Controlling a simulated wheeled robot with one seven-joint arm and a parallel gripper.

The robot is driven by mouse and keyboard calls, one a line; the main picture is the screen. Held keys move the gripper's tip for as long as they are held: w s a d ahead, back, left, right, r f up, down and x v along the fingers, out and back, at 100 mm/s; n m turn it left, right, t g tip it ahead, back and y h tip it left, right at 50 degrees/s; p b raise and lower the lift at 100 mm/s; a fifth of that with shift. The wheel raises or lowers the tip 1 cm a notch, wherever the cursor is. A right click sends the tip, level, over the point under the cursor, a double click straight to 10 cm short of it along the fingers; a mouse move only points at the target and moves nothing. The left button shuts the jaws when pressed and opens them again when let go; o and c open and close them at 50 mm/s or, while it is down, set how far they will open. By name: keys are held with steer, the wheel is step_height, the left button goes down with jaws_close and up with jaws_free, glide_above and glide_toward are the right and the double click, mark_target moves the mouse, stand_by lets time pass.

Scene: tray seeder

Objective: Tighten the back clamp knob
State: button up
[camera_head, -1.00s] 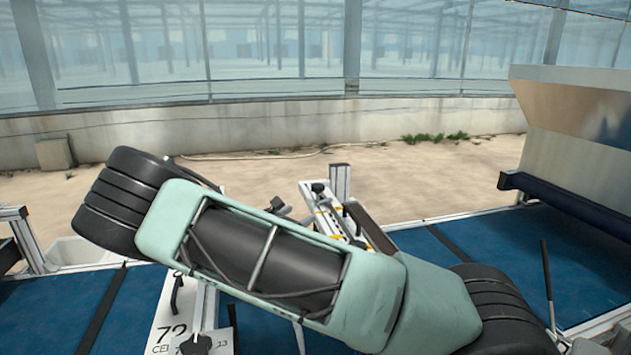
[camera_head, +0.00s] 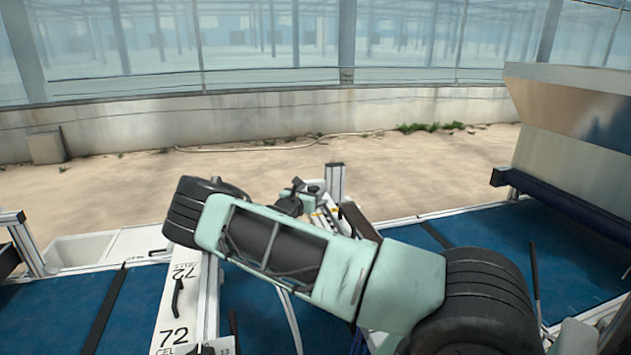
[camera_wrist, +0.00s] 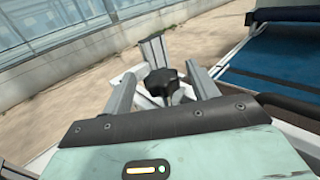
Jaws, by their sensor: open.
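The back clamp knob (camera_wrist: 161,83) is black and lobed, and shows in the wrist view near a pale metal post. My gripper (camera_wrist: 161,71) is open, with one finger to the left of the knob and one to the right. No contact between the fingers and the knob is clear. In the head view my gripper (camera_head: 310,188) is at the far end of the rail by an upright post (camera_head: 335,180); the knob cannot be made out there.
A white plate (camera_head: 172,318) marked 72 lies on the blue bed (camera_head: 137,310), with a black handle (camera_head: 177,297) on it. A metal hopper (camera_head: 570,130) stands at the right. Sandy floor (camera_head: 120,190) lies open behind the bed.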

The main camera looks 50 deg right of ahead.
mark_target(317, 186)
steer(key=shift+p+x, duration=0.4)
steer(key=shift+x, duration=1.3)
steer(key=c, duration=1)
steer(key=shift+f+g+b, duration=0.25)
steer(key=shift+g+b, duration=0.05)
steer(key=shift+b, duration=0.6)
steer(key=m+g+b, duration=0.1)
steer(key=g+b, duration=0.1)
steer(key=b, duration=0.2)
steer(key=shift+m, duration=0.4)
steer(key=m+g+b, duration=0.2)
steer(key=g+b, duration=0.1)
steer(key=shift+s+r+h, duration=0.1)
steer(key=shift+s+h, duration=0.05)
steer(key=shift+h, duration=0.15)
steer(key=shift+r+m+g, duration=0.15)
steer(key=shift+m+g, duration=0.25)
steer(key=shift+g, duration=0.2)
steer(key=shift+s+r, duration=0.1)
